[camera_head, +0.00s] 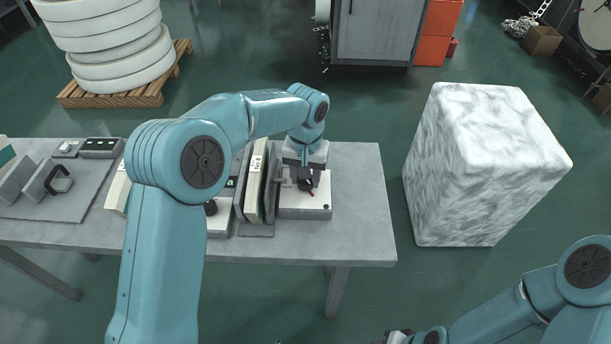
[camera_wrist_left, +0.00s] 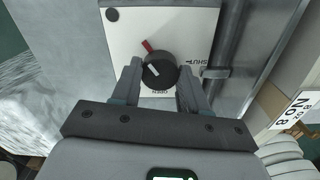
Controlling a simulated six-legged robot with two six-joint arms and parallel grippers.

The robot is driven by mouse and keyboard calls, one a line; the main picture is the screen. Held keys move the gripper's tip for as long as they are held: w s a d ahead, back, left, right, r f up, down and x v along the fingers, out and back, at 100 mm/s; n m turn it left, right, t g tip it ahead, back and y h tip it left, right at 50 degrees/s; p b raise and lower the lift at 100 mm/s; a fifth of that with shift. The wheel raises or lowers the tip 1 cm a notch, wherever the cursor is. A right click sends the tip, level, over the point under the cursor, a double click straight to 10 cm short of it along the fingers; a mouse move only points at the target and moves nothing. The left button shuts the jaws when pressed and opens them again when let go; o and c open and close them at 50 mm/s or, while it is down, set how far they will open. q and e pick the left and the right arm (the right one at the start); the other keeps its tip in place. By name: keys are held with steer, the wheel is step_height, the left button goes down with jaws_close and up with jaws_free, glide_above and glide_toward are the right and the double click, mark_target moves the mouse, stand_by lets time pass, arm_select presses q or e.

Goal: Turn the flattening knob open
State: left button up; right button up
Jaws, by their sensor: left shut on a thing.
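The flattening knob (camera_wrist_left: 159,70) is a black round dial on a white panel (camera_wrist_left: 125,22), with a white line on its face and a red pointer at its upper left. In the left wrist view the lettering reads SHUT on the right and OPEN below the knob, upside down. My left gripper (camera_wrist_left: 161,76) is shut on the knob, one finger on each side. In the head view, my left gripper (camera_head: 304,178) reaches down over the white-topped unit (camera_head: 303,212) at the table's right end. My right gripper (camera_head: 398,337) is barely visible at the bottom edge.
The grey table (camera_head: 362,215) has bare room right of the unit. Upright panels (camera_head: 255,180) stand close on the unit's left. A marbled white block (camera_head: 480,165) stands on the floor to the right. Stacked white rings (camera_head: 110,45) sit on a pallet behind.

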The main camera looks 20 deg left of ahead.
arm_select(q)
steer(key=n, duration=0.4)
steer(key=shift+w+r+n+b, duration=0.2)
steer(key=shift+n+b, duration=0.1)
steer(key=shift+b, duration=0.05)
steer(key=n, duration=0.3)
steer(key=shift+n+b, duration=0.3)
steer(key=n, duration=0.4)
steer(key=shift+n+b, duration=0.3)
steer(key=shift+b, duration=0.05)
steer(key=n, duration=0.3)
steer(key=shift+a+n, duration=0.1)
steer(key=shift+n, duration=0.2)
steer(key=n+b, duration=0.1)
steer(key=n, duration=0.5)
steer(key=n+b, duration=0.1)
steer(key=n, duration=0.5)
steer(key=shift+n, duration=0.3)
